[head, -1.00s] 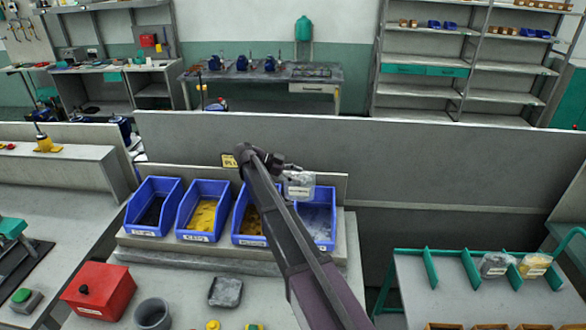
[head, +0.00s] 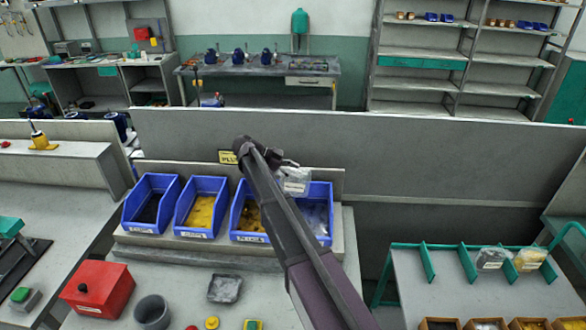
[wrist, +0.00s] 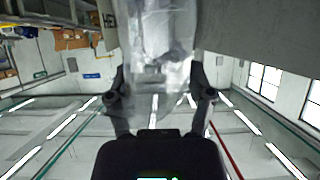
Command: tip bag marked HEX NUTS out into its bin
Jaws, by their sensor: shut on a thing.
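My gripper (wrist: 160,90) is shut on a clear plastic bag (wrist: 158,38), which spans its fingers in the wrist view. In the head view the bag (head: 294,182), with a pale label too small to read, is at the arm's end, over the back of the rightmost blue bin (head: 326,198). The bag looks tilted; I cannot tell whether its mouth is open or how full it is. The rightmost bin holds greyish content and my arm hides part of it. No bin label can be read clearly, so I cannot tell which is for hex nuts.
Other blue bins stand to the left, with brass-coloured (head: 235,213), yellow (head: 203,208) and dark (head: 150,205) contents. A low partition (head: 430,160) runs behind. A rack (head: 445,290) at right holds a grey bag (head: 491,258) and a yellow bag (head: 530,259). A red box (head: 97,290) is front left.

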